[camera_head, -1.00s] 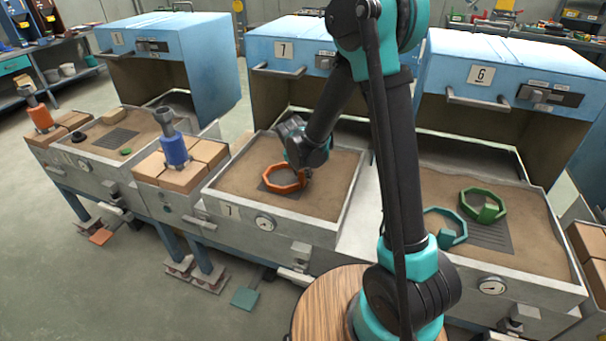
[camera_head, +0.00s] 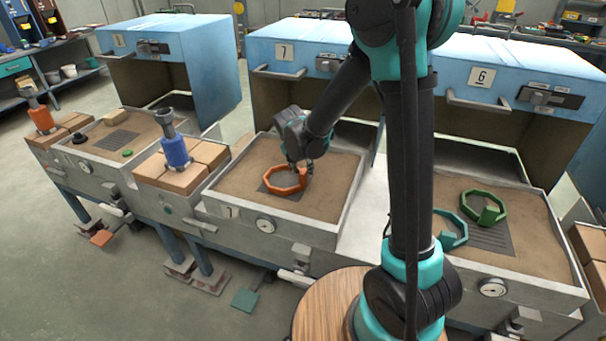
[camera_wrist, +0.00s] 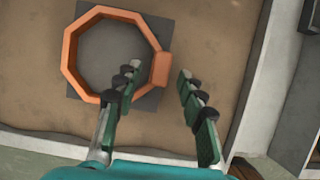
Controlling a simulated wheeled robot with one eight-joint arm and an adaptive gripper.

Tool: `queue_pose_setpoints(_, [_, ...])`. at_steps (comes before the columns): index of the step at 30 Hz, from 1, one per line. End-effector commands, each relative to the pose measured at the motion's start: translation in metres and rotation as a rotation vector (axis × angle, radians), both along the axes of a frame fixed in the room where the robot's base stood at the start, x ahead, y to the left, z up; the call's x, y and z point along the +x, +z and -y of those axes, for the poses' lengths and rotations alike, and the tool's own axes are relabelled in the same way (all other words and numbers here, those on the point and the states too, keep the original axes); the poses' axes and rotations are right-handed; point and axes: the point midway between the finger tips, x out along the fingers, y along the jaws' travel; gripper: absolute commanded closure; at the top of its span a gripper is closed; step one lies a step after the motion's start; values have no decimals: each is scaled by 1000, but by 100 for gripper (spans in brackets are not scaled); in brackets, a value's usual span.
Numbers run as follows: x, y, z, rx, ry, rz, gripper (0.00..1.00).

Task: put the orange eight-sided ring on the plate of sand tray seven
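The orange eight-sided ring (camera_head: 285,180) lies on the dark square plate (camera_head: 266,188) in sand tray seven (camera_head: 225,212). In the wrist view the ring (camera_wrist: 68,50) sits over the plate (camera_wrist: 148,101), whose corners show beyond it. The ring's block-like grip (camera_wrist: 160,68) is on its right side. My gripper (camera_wrist: 160,75) is open, with one finger on each side of the grip's near end. No contact between the fingers and the grip can be made out. In the head view my gripper (camera_head: 302,168) is low over the ring's right side.
Tray six (camera_head: 535,295) at the right holds a green ring (camera_head: 468,207) and a teal ring (camera_head: 455,240). A blue funnel-topped tool (camera_head: 174,150) stands on bricks left of tray seven. Blue hood seven (camera_head: 285,85) rises behind the tray.

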Motion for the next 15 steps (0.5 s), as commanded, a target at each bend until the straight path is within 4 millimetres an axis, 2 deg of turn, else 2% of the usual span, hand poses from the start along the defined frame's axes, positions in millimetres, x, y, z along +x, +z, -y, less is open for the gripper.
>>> queue_pose_setpoints(9, [-19,47,-6,0,1,0,60])
queue_pose_setpoints(15, [-25,63,-9,-2,1,-1,60])
